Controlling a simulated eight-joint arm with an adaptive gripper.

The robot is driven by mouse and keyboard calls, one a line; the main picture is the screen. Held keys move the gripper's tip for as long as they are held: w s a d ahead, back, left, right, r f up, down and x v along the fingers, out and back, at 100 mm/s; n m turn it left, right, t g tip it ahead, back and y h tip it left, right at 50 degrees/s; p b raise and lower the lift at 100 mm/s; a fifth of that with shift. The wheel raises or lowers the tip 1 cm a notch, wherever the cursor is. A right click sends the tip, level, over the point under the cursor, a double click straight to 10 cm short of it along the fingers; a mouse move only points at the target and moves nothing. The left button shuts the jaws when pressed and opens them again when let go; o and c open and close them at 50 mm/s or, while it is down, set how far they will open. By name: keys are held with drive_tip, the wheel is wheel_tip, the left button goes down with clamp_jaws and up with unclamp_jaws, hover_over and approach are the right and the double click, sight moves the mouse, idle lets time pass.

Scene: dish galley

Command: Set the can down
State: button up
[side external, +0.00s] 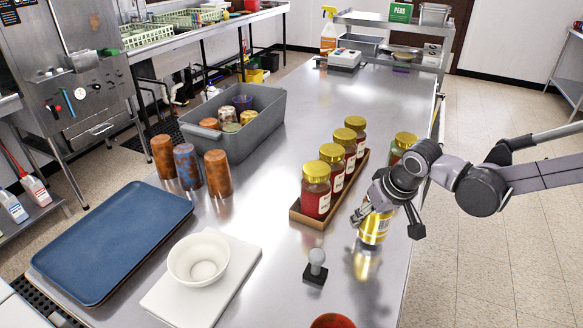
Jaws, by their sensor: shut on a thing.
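A yellow-gold can (375,229) is held upright, or nearly so, at the right side of the steel table (310,138). My gripper (386,220) is shut on it from above, and its fingers and body hide the can's top. The can's bottom is very close to the tabletop, with its reflection just below. I cannot tell whether it touches.
A wooden tray (297,216) with several gold-lidded jars (316,190) stands just left of the can. Another jar (403,143) is behind my gripper. A small dark-based knob (315,272) and a red bowl (333,321) are nearer. The table's right edge is close.

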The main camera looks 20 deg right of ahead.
drive_tip(key=shift+f, duration=0.3)
drive_tip(key=shift+f, duration=0.15)
drive_tip(key=o, duration=1.5)
